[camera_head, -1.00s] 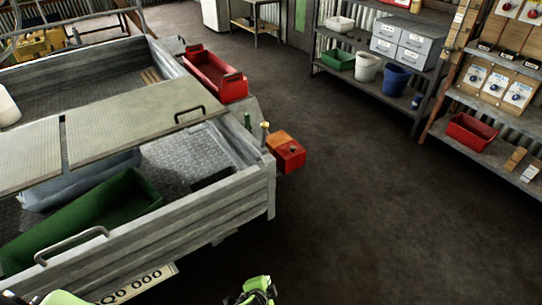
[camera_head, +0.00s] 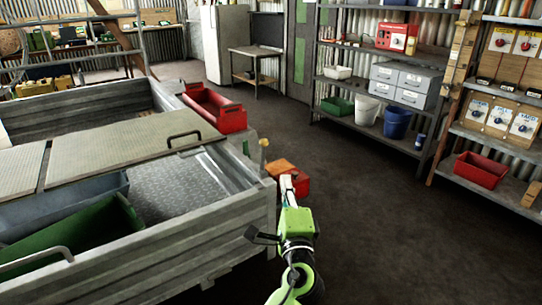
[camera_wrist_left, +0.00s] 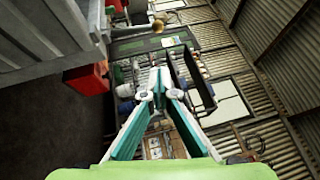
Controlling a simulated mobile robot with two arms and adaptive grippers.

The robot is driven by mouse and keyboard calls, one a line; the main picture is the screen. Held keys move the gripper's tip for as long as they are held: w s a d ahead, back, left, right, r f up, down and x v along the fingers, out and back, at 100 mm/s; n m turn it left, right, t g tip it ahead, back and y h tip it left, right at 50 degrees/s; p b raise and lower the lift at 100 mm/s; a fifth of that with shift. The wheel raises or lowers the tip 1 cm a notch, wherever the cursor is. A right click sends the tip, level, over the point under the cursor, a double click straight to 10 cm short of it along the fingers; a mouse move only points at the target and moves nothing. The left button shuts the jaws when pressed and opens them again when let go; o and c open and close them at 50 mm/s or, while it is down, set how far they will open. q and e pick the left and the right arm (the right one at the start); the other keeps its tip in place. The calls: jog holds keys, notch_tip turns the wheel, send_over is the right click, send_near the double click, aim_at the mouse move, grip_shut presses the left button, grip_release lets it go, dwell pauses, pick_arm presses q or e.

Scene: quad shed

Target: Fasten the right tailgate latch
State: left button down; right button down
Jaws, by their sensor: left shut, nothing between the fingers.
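The grey tailgate (camera_head: 150,258) forms the near wall of the trailer and looks closed up against the side. At its right corner a small brass-coloured knob (camera_head: 264,143) stands up, probably part of the right latch. In the left wrist view this knob (camera_wrist_left: 158,27) shows near the top, beyond the fingertips. My left gripper (camera_head: 285,181) is just right of the corner, fingers pointing away from the head camera. In the left wrist view its fingertips (camera_wrist_left: 160,76) meet with nothing between them, apart from the knob. The latch's engagement is not clear. My right gripper is out of view.
A red box with an orange top (camera_head: 290,175) sits behind my left gripper. A red tray (camera_head: 215,108) rests on the trailer's right side. A green bin (camera_head: 75,243) lies inside. Shelves (camera_head: 375,75) stand at the back right; the floor between is clear.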

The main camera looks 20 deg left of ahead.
aim_at(263, 156)
pick_arm(q)
jog(key=shift+w, duration=0.1)
jog(key=s+a+x, duration=0.1)
jog(key=a+x, duration=0.1)
jog(key=x, duration=1)
jog(key=shift+w+a, duration=0.25)
jog(key=shift+a, duration=0.15)
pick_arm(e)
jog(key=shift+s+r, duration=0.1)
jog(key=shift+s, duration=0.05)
pick_arm(q)
jog(key=shift+r, duration=0.15)
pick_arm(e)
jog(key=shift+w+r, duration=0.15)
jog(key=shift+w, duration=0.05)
